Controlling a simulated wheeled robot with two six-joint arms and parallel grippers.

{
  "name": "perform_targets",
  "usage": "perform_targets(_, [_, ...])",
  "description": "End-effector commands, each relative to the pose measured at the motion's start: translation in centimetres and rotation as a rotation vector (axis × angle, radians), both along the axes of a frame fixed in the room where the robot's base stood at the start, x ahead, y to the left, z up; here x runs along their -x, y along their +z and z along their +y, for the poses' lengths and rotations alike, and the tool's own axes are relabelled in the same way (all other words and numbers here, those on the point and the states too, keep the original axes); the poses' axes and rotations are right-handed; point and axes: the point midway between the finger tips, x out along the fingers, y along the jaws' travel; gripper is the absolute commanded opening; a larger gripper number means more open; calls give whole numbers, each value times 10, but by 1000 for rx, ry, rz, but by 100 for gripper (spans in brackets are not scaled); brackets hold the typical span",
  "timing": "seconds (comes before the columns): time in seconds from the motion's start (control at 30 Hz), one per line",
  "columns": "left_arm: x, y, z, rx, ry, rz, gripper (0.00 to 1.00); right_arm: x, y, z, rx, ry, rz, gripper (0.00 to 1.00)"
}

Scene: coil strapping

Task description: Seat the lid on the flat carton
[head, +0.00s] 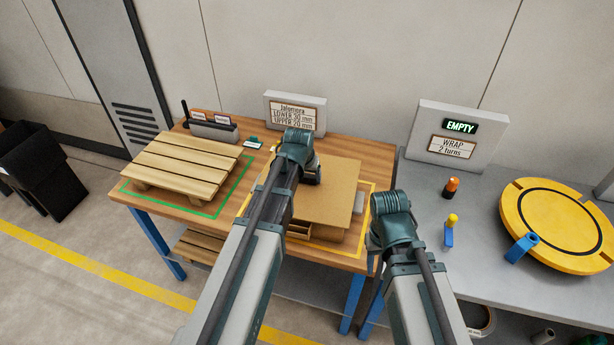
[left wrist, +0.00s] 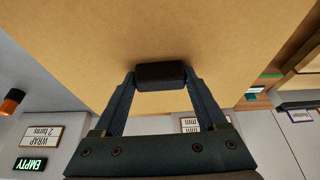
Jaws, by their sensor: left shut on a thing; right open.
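The lid is a flat brown cardboard sheet (head: 335,195) above the carton on the wooden table. It fills much of the left wrist view (left wrist: 150,30). My left gripper (left wrist: 160,78) is shut on a black block-shaped grip at the lid; in the head view the gripper (head: 312,172) is partly hidden by its own wrist. The carton (head: 328,234) shows below the lid's front edge, with a divided inside partly uncovered at the front left. I cannot tell how large the gap between them is. My right gripper (head: 378,240) is open, right of the carton; its fingertips are mostly hidden.
A wooden pallet (head: 187,160) lies in a green outline at the table's left. A sign (head: 295,112) stands behind the lid. On the grey bench at right are a yellow turntable (head: 560,222), an orange-topped item (head: 451,187), a yellow-topped blue item (head: 450,232) and an EMPTY/WRAP sign (head: 457,135).

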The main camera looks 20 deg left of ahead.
Motion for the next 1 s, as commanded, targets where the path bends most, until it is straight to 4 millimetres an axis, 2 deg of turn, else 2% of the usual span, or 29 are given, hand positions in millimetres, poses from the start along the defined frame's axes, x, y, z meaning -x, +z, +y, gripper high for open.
perform_targets(0.73, [0, -18, 0, 0, 0, 0, 19, 0, -18, 0, 0, 0, 0, 50])
perform_targets(0.77, [0, -17, 0, 0, 0, 0, 78, 0, -17, 0, 0, 0, 0, 50])
perform_targets(0.9, [0, -16, 0, 0, 0, 0, 100, 0, -16, 0, 0, 0, 0, 50])
perform_targets(1.0, [0, -16, 0, 0, 0, 0, 100, 0, -16, 0, 0, 0, 0, 50])
